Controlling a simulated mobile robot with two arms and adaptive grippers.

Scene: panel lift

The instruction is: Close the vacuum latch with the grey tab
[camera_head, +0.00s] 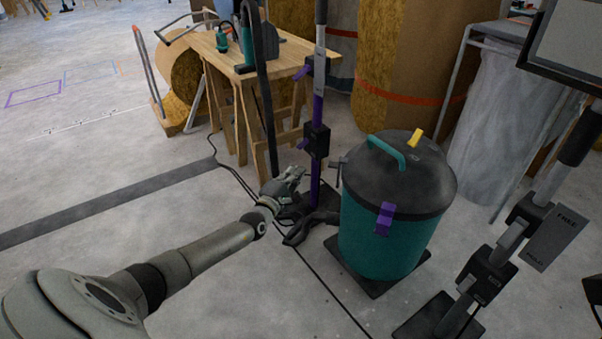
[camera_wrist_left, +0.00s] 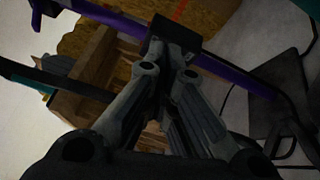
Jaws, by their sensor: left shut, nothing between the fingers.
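The teal vacuum (camera_head: 383,235) with a black lid (camera_head: 400,175) stands right of centre in the head view. A purple latch (camera_head: 384,219) is on its front. A small dark grey piece (camera_head: 339,164) sticks out at the lid's left rim; I cannot tell whether it is the grey tab or how it stands. My left gripper (camera_head: 294,175) is shut and empty, left of the vacuum and apart from it. In the left wrist view its fingers (camera_wrist_left: 170,62) point at a black block on a purple pole. The vacuum is not clearly visible there. My right gripper is not in view.
The purple pole (camera_head: 317,190) with its black block (camera_head: 316,141) stands between my left gripper and the vacuum. A wooden workbench (camera_head: 284,62) is behind. A grey stand with a sign (camera_head: 555,238) is at the right.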

